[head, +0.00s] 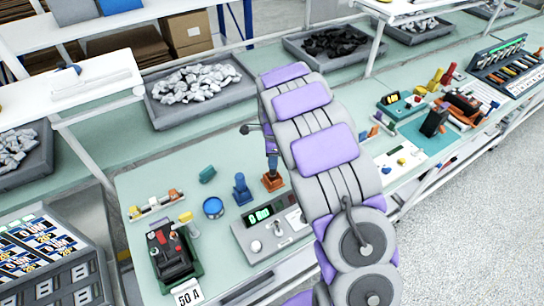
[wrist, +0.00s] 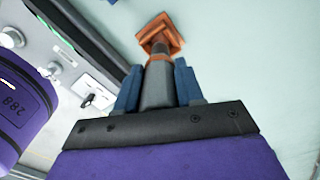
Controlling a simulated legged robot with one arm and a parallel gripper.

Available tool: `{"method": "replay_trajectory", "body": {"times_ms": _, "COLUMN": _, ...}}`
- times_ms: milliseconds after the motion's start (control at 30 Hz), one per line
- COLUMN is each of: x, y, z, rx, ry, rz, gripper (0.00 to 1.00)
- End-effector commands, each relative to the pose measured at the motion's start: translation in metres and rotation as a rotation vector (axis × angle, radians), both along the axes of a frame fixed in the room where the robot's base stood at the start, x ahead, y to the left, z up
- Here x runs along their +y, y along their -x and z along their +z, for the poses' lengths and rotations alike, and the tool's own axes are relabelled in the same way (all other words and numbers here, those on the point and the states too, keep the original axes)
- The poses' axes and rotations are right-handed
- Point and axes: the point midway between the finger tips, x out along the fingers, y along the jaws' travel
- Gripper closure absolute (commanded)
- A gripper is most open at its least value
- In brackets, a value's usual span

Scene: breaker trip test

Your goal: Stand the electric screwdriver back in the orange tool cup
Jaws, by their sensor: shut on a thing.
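The orange tool cup (head: 272,181) stands on the green bench in the head view, just left of my arm. It also shows at the top of the wrist view (wrist: 163,28), with a square, flared base. My gripper (wrist: 157,85) has its two blue fingers shut on the grey body of the electric screwdriver (wrist: 158,88). The screwdriver's far end lines up with the cup and overlaps it; how deep it sits inside is hidden. In the head view my gripper (head: 271,147) is right above the cup, partly covered by my arm.
A blue stand (head: 242,190) and a blue round container (head: 213,208) are left of the cup. A grey tester with a green display (head: 262,218) is close in front. A breaker fixture (head: 172,252) stands at front left. Bench behind the cup is mostly clear.

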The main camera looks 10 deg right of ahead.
Motion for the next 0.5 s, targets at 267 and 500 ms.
{"method": "replay_trajectory", "body": {"times_ms": 267, "x": 0.000, "y": 0.000, "z": -0.005, "rx": 0.000, "ry": 0.000, "rz": 0.000, "gripper": 0.93}}
{"method": "replay_trajectory", "body": {"times_ms": 500, "x": 0.000, "y": 0.000, "z": -0.011, "rx": -0.001, "ry": 0.000, "rz": 0.000, "gripper": 0.93}}
